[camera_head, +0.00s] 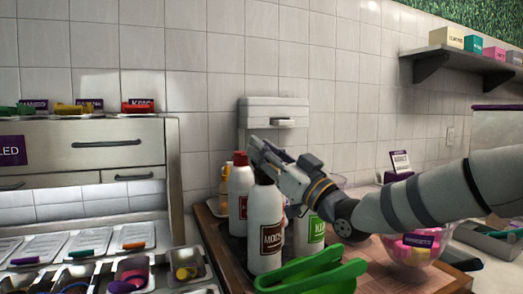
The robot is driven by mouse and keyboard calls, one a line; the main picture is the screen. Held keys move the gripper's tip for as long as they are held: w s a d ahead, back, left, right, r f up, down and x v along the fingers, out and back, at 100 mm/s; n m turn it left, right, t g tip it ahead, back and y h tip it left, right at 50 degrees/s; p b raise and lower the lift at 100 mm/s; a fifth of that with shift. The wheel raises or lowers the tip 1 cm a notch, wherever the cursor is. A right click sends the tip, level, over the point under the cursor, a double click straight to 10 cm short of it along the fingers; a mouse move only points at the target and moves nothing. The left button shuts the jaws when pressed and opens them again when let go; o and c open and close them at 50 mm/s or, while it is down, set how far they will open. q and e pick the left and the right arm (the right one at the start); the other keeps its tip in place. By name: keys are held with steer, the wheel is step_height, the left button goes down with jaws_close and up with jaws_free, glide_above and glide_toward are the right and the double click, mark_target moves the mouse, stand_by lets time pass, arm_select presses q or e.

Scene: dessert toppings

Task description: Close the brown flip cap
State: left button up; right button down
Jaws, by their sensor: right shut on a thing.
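A white bottle (265,225) with a brown label stands upright on the brown counter board. Its top is mostly hidden by my right gripper (260,160), which comes in from the right and is shut at the cap. A small dark part of the brown flip cap (263,177) shows under the fingers. Whether the lid is up or down cannot be told. My left gripper is not in view.
A white bottle with a red cap (240,190) and a green-labelled bottle (309,232) stand close by. Green tongs (315,272) lie in front. A pink-filled clear bowl (412,247) is at right. Topping trays (85,245) fill the left.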

steer(key=shift+d+f+t+y+b, duration=0.15)
steer(key=shift+f+t+y+b, duration=0.3)
steer(key=shift+f, duration=0.35)
steer(key=shift+s+d+t, duration=0.1)
steer(key=shift+s+t, duration=0.1)
steer(key=shift+t, duration=0.15)
steer(key=shift+y, duration=0.25)
steer(key=c, duration=1.1)
jaws_free()
steer(key=shift+r, duration=0.25)
steer(key=v, duration=0.7)
steer(key=shift+s+d+f, duration=0.15)
steer(key=shift+s+f, duration=0.05)
